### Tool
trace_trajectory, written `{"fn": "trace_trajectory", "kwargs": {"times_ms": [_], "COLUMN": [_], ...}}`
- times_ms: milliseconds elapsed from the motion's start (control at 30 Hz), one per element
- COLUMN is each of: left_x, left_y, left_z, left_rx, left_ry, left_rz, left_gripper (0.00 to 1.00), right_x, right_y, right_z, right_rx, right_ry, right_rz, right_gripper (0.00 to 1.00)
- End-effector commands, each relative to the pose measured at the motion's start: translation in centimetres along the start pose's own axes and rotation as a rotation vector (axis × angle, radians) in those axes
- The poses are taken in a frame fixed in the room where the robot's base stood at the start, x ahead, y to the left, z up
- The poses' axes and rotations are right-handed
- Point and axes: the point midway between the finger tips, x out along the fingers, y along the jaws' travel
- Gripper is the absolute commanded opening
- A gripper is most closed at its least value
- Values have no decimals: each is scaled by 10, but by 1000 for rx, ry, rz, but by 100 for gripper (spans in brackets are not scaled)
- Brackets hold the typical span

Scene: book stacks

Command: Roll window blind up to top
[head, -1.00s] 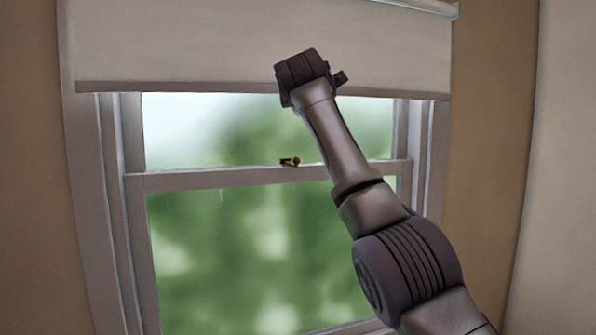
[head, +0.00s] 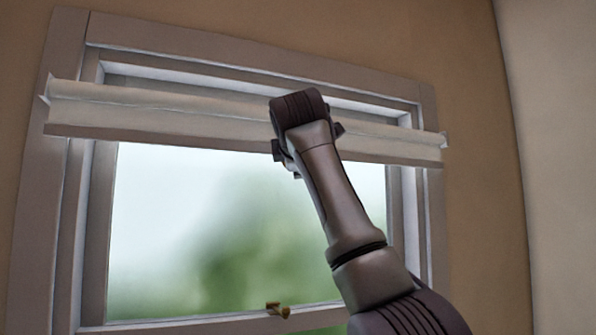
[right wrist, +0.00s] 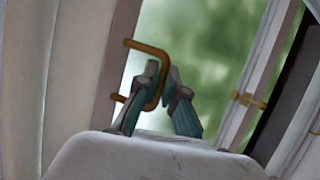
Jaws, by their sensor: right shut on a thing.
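The window blind (head: 190,124) is cream-coloured and mostly rolled up. Its roll spans the upper part of the window in the head view, with a short strip and bottom bar hanging just below it. My right arm reaches up from the lower right, and its wrist covers part of the blind and most of the fingers. In the right wrist view, my right gripper (right wrist: 161,78) is shut on a bronze pull handle (right wrist: 147,47), shaped like a bracket, by the blind's bottom bar (right wrist: 113,62). My left gripper is not in view.
The window frame (head: 255,63) surrounds the blind. A brass sash latch (head: 278,310) sits on the middle rail below, and it also shows in the right wrist view (right wrist: 249,99). A plain wall (head: 555,150) stands at right.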

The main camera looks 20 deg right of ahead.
Motion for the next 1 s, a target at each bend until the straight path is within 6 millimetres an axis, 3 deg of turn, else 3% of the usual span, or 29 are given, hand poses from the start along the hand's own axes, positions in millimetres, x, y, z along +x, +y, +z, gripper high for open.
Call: {"fn": "trace_trajectory", "kwargs": {"times_ms": [167, 200, 333, 367, 767, 1000], "left_x": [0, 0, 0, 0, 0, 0], "left_y": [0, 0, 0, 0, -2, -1], "left_z": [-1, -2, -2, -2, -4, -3], "left_rx": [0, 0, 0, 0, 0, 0], "left_ry": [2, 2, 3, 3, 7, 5], "left_rz": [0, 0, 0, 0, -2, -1], "left_gripper": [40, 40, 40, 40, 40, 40], "right_x": [0, 0, 0, 0, -7, -48], "right_y": [0, 0, 0, 0, 0, 1], "right_z": [0, 0, 0, 0, 0, 0], "right_rx": [1, 1, 1, 1, 0, 0], "right_ry": [1, 1, 1, 1, 0, 1], "right_rz": [2, 2, 1, 1, 2, 7], "right_gripper": [0, 11, 33, 34, 34, 34]}}
